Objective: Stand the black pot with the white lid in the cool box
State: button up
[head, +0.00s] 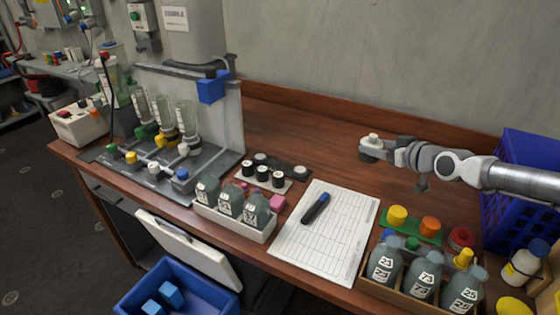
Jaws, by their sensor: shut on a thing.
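My gripper (369,152) hangs in the air over the back right of the bench, shut on a small white-topped pot (373,136). Only its pale top shows clearly; the fingers hide its sides, so I cannot tell if it is black. The cool box (130,304) is a blue open box low at the front left, below the bench edge, with blue blocks (171,294) inside. Its white lid (187,249) stands tilted open at its back.
Grey bottles stand in a white tray (232,220) and a wooden crate (405,298). A blue crate (532,155) stands at right, a bottle rig (190,170) at left. The bench's back middle is clear.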

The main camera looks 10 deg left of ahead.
jog(key=w+a+f+b, duration=0.1)
jog(key=a+f, duration=0.1)
jog(key=a, duration=0.1)
jog(key=w+a+f+b, duration=0.1)
jog(key=w+a+f, duration=0.1)
jog(key=a, duration=0.1)
jog(key=w+a+f+b, duration=0.1)
jog(key=a+f+b, duration=0.1)
jog(key=a, duration=0.2)
jog(key=shift+w+f, duration=0.35)
jog(key=shift+w, duration=0.05)
jog(key=shift+a+f+b, duration=0.1)
jog(key=shift+f+b, duration=0.5)
jog(key=shift+f, duration=1.45)
jog(key=shift+f, duration=0.2)
jog(key=o, duration=1.3)
jog(key=shift+r, duration=0.1)
